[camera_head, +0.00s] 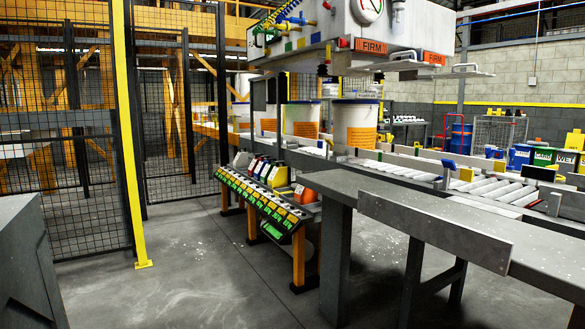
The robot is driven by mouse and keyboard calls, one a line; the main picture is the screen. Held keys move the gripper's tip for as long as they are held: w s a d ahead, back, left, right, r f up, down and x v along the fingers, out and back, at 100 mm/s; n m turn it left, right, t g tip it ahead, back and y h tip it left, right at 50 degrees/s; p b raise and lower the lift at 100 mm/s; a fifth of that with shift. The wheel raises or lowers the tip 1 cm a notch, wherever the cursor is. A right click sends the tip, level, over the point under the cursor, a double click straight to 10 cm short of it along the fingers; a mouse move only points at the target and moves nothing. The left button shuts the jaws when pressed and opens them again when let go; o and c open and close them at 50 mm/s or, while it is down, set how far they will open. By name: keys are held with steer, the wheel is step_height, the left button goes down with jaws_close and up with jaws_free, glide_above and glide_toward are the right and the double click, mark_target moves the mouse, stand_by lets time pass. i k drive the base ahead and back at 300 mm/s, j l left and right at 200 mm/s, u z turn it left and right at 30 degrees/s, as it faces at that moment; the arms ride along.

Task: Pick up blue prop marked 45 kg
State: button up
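I cannot read a 45 kg marking on anything in this view. Several blue things show: a blue bin (520,157) at the right behind the conveyor, a blue drum (461,138) at the back, and a small blue piece (449,165) at the conveyor's side. I cannot tell whether any of them is the prop. My gripper is not in view.
White pails with orange labels (361,136) stand on the roller conveyor (490,187). A grey bench (430,215) fills the right foreground. Mesh fencing with a yellow post (131,150) is left. Floor (200,265) is clear.

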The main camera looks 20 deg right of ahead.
mark_target(257, 173)
steer(key=i+z, duration=0.35)
steer(key=i, duration=0.25)
steer(key=i+j+z, duration=0.3)
steer(key=i, duration=0.25)
steer(key=i+j, duration=0.2)
steer(key=i, duration=0.3)
steer(key=i+j+z, duration=0.1)
steer(key=i, duration=0.4)
steer(key=i+j, duration=0.35)
steer(key=i, duration=0.2)
steer(key=i+j, duration=0.25)
steer(key=i, duration=0.25)
steer(key=i+j, duration=0.2)
steer(key=i, duration=0.35)
steer(key=i+j+z, duration=0.15)
steer(key=i, duration=0.45)
steer(key=i+j, duration=0.35)
steer(key=i, duration=0.2)
steer(key=i+j+z, duration=0.1)
steer(key=i+j, duration=0.2)
steer(key=i, duration=0.25)
steer(key=i+j, duration=0.35)
steer(key=i, duration=0.2)
steer(key=l+z, duration=0.05)
